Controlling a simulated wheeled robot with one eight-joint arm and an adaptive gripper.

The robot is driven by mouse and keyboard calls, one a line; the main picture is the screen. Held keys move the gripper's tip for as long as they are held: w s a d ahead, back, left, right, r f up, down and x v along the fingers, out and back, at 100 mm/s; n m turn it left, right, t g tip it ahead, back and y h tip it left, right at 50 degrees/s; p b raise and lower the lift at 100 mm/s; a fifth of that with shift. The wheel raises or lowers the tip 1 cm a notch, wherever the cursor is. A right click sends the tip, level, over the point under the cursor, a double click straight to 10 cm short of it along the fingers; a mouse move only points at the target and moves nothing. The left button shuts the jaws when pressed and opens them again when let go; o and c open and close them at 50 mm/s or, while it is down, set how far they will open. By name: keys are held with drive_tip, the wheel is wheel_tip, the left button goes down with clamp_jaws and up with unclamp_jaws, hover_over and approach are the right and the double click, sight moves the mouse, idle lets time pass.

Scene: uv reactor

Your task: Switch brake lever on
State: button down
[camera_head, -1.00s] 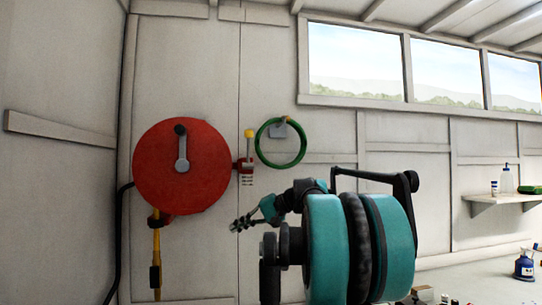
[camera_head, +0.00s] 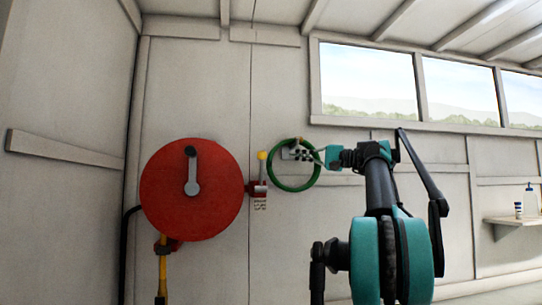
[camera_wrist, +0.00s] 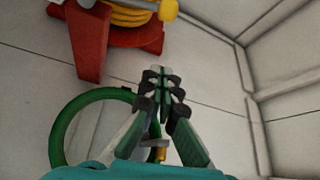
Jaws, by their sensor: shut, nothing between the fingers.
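The brake lever (camera_head: 262,168) looks to be the short upright grey lever with a yellow knob, on a red bracket at the right edge of a red hose reel (camera_head: 165,215). In the wrist view a yellow knob (camera_wrist: 167,10) on a grey shaft shows at the top edge, beside a red bracket (camera_wrist: 92,42). My gripper (camera_head: 297,154) is shut and empty, to the right of the lever and apart from it in the picture. In the wrist view its fingertips (camera_wrist: 161,80) point up toward the red bracket, below the knob. The lever's base is partly cut off there.
A green ring (camera_head: 279,184) hangs on the wall from a grey holder, behind my gripper in the head view; it also shows in the wrist view (camera_wrist: 62,135). A grey crank sits on the reel's face. Windows and a shelf (camera_head: 512,220) are at the right.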

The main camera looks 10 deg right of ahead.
drive_tip(key=shift+a, duration=0.1)
hover_over(262, 171)
drive_tip(key=w+d, duration=0.1)
drive_tip(key=d, duration=0.2)
drive_tip(key=shift+a+r, duration=0.1)
drive_tip(key=shift+a, duration=0.05)
idle(0.6)
